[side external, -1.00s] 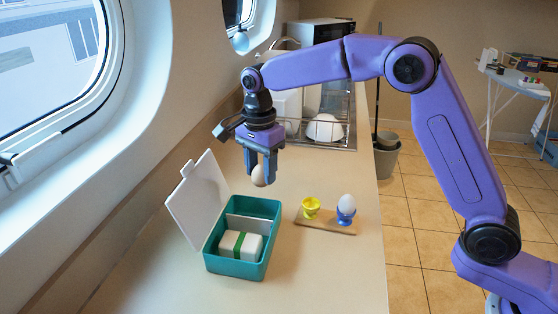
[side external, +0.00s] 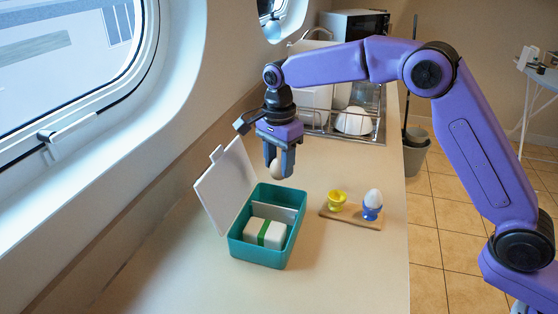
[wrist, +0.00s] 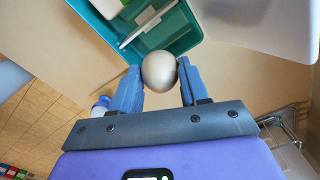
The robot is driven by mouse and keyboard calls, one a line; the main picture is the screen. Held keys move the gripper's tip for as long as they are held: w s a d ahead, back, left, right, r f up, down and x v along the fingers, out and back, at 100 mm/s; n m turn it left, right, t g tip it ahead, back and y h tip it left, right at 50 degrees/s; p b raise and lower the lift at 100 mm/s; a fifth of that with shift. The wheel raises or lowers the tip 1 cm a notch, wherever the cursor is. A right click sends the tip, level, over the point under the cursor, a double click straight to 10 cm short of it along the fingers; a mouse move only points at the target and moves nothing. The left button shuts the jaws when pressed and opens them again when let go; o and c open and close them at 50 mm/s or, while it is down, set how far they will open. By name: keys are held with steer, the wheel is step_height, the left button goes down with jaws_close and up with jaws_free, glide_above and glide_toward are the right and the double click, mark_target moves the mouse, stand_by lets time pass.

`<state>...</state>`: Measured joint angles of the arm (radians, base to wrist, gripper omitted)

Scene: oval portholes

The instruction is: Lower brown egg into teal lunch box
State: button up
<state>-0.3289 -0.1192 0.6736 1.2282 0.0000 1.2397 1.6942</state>
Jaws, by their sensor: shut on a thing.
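My gripper (side external: 278,171) is shut on the brown egg (side external: 276,168), with a finger on each side. In the wrist view the egg (wrist: 160,71) looks pale and greyish between the blue fingertips. The teal lunch box (side external: 256,252) stands open on the counter, its white lid (side external: 226,184) tilted up on the left. A white divider (side external: 282,212) splits it into a far and a near compartment. The egg hangs above the far end of the box, apart from it. The far compartment's floor is mostly hidden in the side view.
A white block with a green band (side external: 265,233) fills much of the near compartment. A dish rack (side external: 340,125) stands behind.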

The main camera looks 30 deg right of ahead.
steer(key=shift+f, duration=0.1)
steer(key=shift+f, duration=2.65)
steer(key=shift+f, duration=2.55)
stand_by(0.7)
steer(key=o, duration=0.8)
steer(key=shift+c, duration=0.2)
step_height(320, 180, up, 16)
steer(key=shift+f, duration=0.1)
steer(key=shift+r, duration=0.8)
